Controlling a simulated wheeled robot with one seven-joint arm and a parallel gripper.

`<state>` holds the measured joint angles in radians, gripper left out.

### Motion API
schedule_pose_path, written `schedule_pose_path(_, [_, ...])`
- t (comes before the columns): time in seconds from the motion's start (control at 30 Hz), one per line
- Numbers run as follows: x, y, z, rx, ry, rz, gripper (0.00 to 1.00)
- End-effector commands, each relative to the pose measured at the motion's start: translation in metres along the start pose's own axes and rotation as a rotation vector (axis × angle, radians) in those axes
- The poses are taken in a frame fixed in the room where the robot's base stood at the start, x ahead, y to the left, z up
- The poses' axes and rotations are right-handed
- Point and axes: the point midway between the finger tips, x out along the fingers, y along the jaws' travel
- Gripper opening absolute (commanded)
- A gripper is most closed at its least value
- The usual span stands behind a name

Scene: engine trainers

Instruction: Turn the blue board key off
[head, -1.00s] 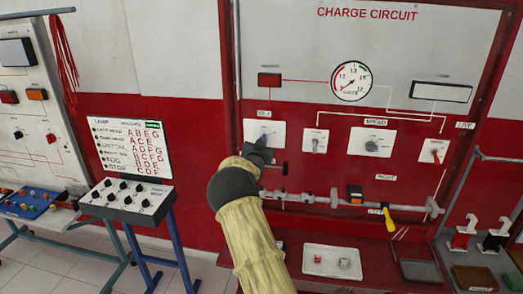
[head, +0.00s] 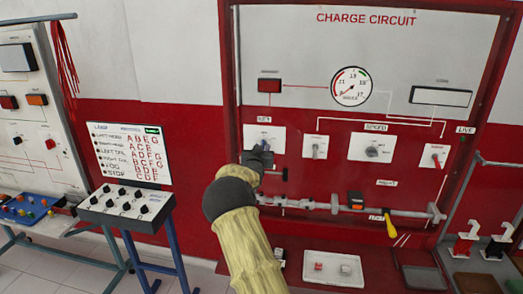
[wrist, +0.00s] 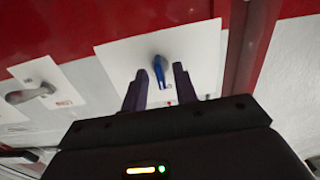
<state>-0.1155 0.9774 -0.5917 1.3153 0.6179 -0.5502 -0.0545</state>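The blue key (wrist: 159,72) stands out from a white plate (wrist: 110,55) in the wrist view. My gripper (wrist: 160,90) has its two dark fingers on either side of the key, with a visible gap on each side, so it is open. In the head view my gripper (head: 258,155) is in front of the lower part of the KEY plate (head: 277,137) on the red panel. The key itself is mostly hidden behind the gripper there, and its exact angle is hard to tell.
A grey lever switch (head: 315,146), a knob plate (head: 371,147) and a red switch (head: 435,156) sit to the right. A horizontal shaft (head: 320,206) with a yellow handle (head: 391,229) runs below. A gauge (head: 350,88) and red lamp (head: 270,85) are above.

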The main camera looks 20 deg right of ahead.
Motion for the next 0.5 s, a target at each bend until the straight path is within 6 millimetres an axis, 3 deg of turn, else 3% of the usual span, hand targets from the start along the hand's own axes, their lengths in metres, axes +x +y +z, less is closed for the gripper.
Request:
schedule_pose_path(0.33, [-0.001, 0.000, -0.001, 0.002, 0.002, 0.000, 0.30])
schedule_pose_path(0.5, [-0.012, -0.001, 0.000, 0.003, 0.003, 0.000, 0.30])
